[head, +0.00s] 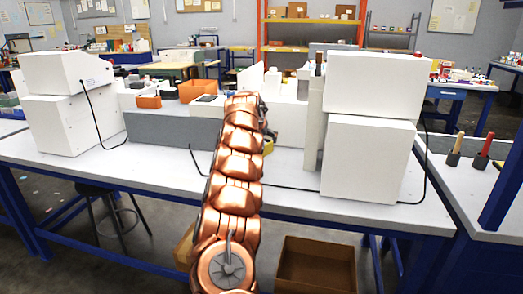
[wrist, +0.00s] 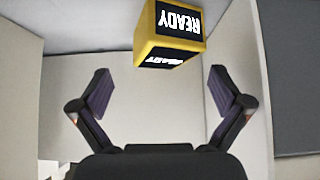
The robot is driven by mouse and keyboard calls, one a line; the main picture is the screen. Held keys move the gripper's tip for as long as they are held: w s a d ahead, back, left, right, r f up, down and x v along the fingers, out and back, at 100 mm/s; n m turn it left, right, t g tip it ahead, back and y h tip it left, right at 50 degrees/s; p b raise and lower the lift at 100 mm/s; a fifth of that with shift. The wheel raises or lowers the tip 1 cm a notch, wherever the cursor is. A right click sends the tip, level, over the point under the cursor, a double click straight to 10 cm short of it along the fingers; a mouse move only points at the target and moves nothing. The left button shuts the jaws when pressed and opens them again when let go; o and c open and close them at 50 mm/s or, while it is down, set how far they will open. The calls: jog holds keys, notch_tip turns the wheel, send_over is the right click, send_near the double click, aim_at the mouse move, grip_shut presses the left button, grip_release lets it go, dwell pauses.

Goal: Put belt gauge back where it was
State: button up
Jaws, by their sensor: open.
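My gripper (wrist: 160,92) is open, with nothing between its two dark pads in the wrist view. A yellow block (wrist: 171,32) with black faces reading READY is just beyond the fingertips, apart from them. The lettering appears upside down. A bit of yellow (head: 268,147) shows beside the end of my copper arm in the head view. My gripper (head: 270,122) is partly hidden there by the arm. I cannot pick out the belt gauge with certainty in either view.
White machine housings (head: 370,155) stand right of my arm, and another white unit (head: 65,100) stands at left. A black cable (head: 290,187) crosses the white bench (head: 140,172). Pale walls close in around my gripper.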

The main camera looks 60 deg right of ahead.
aim_at(264, 142)
jog(key=shift+p+x, duration=1.9)
jog(key=shift+x, duration=0.3)
jog(key=shift+p+x, duration=0.7)
jog(key=shift+x, duration=0.55)
jog(key=shift+s, duration=0.1)
jog(key=shift+c, duration=0.2)
jog(key=c, duration=1.6)
